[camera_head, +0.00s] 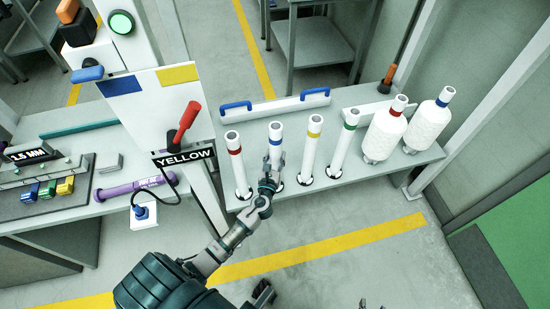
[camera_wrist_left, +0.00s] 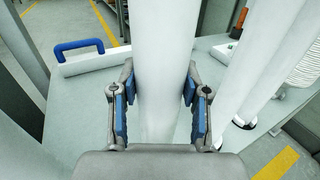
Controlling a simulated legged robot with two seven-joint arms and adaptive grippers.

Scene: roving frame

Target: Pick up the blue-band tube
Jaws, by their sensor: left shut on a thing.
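The blue-band tube (camera_head: 276,131) is white and stands upright on the grey bench, second from left in a row of similar tubes. My left gripper (camera_head: 273,168) is shut on it below its blue band. In the left wrist view the white tube (camera_wrist_left: 166,60) runs between the two blue-padded fingers (camera_wrist_left: 157,105). The gripper partly hides its lower end, so I cannot tell whether it is clear of its seat. Two fingertips of my right gripper (camera_head: 371,304) barely show at the bottom edge, apart and empty.
A red-band tube (camera_head: 234,160) stands close on the left, yellow-band (camera_head: 310,145) and green-band (camera_head: 345,140) tubes on the right. Two white bottles (camera_head: 385,130) (camera_head: 430,122) stand farther right. A white bar with blue handles (camera_head: 275,107) lies behind. A YELLOW sign (camera_head: 184,156) stands left.

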